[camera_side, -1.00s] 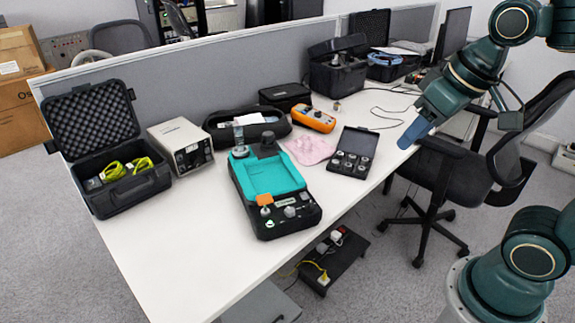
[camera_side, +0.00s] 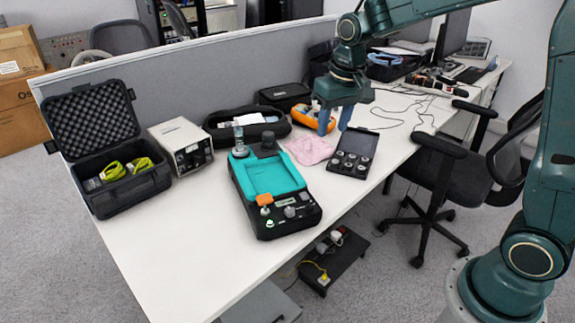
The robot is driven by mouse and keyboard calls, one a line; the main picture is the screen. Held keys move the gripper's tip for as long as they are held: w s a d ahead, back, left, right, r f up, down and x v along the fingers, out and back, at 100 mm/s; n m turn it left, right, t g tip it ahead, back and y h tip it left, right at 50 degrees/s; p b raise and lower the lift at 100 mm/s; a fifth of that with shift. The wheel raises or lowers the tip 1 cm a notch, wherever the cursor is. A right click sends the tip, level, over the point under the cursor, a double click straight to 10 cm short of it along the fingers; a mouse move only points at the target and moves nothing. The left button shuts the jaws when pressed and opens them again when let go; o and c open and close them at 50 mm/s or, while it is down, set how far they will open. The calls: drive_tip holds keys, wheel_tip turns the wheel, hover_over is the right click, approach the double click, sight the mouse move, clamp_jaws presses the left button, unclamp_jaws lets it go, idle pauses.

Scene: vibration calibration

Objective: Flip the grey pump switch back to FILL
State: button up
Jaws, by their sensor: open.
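A black and teal calibration unit (camera_side: 268,178) sits on the white desk near its front edge. Its front panel carries an orange tab, a green-lit button and several small knobs or switches (camera_side: 289,211). I cannot tell which one is the grey pump switch or which way it points; the labels are too small to read. My gripper (camera_side: 334,128) points down with its blue fingers apart and nothing between them. It is behind and to the right of the unit, above the desk by the open case of small weights.
The open case (camera_side: 354,152) holds several round pieces. A pink cloth (camera_side: 309,149) lies left of it. An orange meter (camera_side: 301,118) is partly behind my gripper. A beige box (camera_side: 182,146) and a black foam case (camera_side: 118,174) stand left. The desk's near-left part (camera_side: 180,260) is bare.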

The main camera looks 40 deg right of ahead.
drive_tip(key=m+g, duration=0.1)
drive_tip(key=g, duration=0.1)
hover_over(306, 198)
wheel_tip(306, 198, down, 13)
drive_tip(key=shift+s, duration=0.1)
wheel_tip(306, 198, down, 14)
drive_tip(key=shift+r, duration=0.2)
idle(0.3)
